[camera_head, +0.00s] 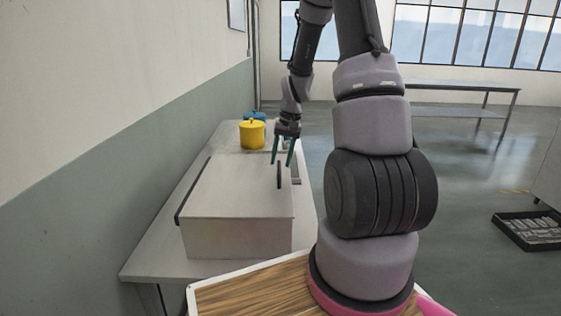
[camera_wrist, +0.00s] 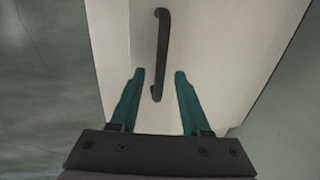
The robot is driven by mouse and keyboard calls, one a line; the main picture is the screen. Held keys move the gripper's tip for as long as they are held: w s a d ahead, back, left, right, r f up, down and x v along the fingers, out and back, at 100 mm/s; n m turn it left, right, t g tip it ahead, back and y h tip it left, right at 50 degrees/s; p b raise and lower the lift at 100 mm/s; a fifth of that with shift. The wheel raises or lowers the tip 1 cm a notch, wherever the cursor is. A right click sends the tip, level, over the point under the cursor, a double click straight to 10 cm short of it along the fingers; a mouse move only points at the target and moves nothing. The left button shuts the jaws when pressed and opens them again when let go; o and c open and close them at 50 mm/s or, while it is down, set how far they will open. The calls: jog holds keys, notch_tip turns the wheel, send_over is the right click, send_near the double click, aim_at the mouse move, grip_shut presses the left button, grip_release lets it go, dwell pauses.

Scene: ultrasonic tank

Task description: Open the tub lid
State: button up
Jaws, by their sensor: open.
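The tub (camera_head: 236,238) is a pale box on the table against the left wall. Its flat lid (camera_head: 235,190) is down, with a dark hinge-like strip along the left edge. A dark bar handle (camera_head: 279,174) stands on the lid near its right edge. It also shows in the wrist view (camera_wrist: 162,52). My gripper (camera_head: 282,163) has teal fingers, points downward and is over the lid's right side. In the wrist view my gripper (camera_wrist: 158,74) is open and empty, its fingertips to either side of the handle's near end. I cannot tell their exact height above the lid.
A yellow canister (camera_head: 252,135) and a blue one (camera_head: 257,116) stand at the back of the table (camera_head: 148,262). The wall (camera_head: 80,170) is close on the left. A black tray (camera_head: 530,231) lies on the floor at right, and a far table (camera_head: 450,86) stands behind.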

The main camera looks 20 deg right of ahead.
jog(key=shift+a+f, duration=0.1)
jog(key=shift+f, duration=0.4)
grip_shut()
dwell(1.2)
